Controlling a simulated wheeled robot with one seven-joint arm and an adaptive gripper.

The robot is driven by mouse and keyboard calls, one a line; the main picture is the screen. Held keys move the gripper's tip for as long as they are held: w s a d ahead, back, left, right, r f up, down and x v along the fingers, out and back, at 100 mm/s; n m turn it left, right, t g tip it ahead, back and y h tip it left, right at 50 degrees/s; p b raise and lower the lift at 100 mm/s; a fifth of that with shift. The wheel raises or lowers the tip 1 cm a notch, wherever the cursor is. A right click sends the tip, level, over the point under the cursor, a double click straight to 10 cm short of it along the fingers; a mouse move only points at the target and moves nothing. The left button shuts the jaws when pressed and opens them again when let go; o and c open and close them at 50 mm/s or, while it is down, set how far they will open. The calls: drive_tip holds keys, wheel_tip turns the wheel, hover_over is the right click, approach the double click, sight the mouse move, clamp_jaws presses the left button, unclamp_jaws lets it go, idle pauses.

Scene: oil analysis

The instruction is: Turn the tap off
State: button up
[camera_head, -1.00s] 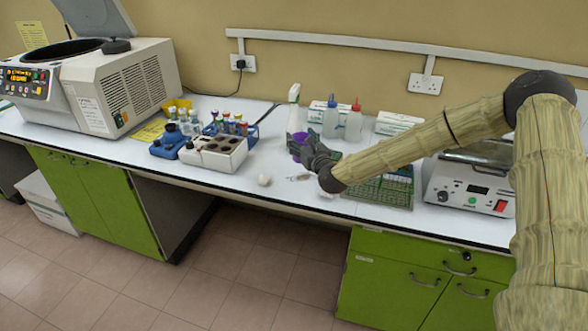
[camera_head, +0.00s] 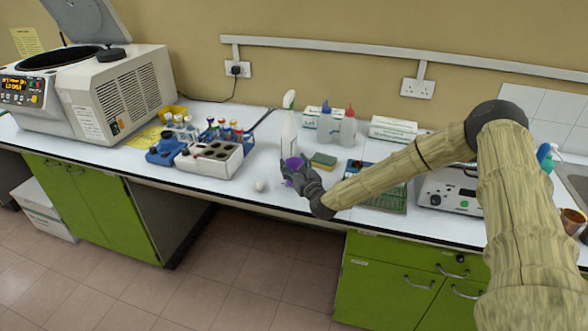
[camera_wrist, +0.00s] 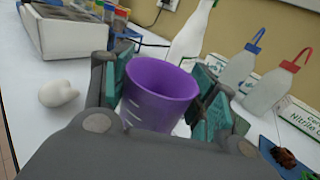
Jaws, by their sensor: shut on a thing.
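No tap is visible in either view; only the edge of a sink (camera_head: 578,185) shows at the far right of the head view. My gripper (camera_head: 291,171) is shut on a purple cup (camera_head: 292,162) near the front of the bench. In the wrist view, the same purple cup (camera_wrist: 158,92) stands between the two teal finger pads of my gripper (camera_wrist: 162,100), its open rim tilted towards the camera. The inside bottom of the cup is hidden. I cannot tell whether its base touches the bench.
A white spray bottle (camera_head: 289,132) stands behind the cup. A sponge (camera_head: 323,160) lies to its right, a small white object (camera_head: 260,186) to its left. A tube rack (camera_head: 212,158) stands further left. A brown cup (camera_head: 572,220) is near the sink.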

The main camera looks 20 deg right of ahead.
drive_tip(key=shift+f, duration=0.9)
drive_tip(key=shift+f, duration=0.15)
drive_tip(key=o, duration=0.9)
drive_tip(key=shift+o, duration=0.2)
drive_tip(key=s+b, duration=0.1)
drive_tip(key=s, duration=0.2)
drive_tip(key=s+d+b, duration=0.1)
drive_tip(key=s, duration=0.3)
drive_tip(key=s+b, duration=0.1)
drive_tip(key=s, duration=0.2)
drive_tip(key=shift+s+d, duration=0.15)
drive_tip(key=shift+s, duration=0.9)
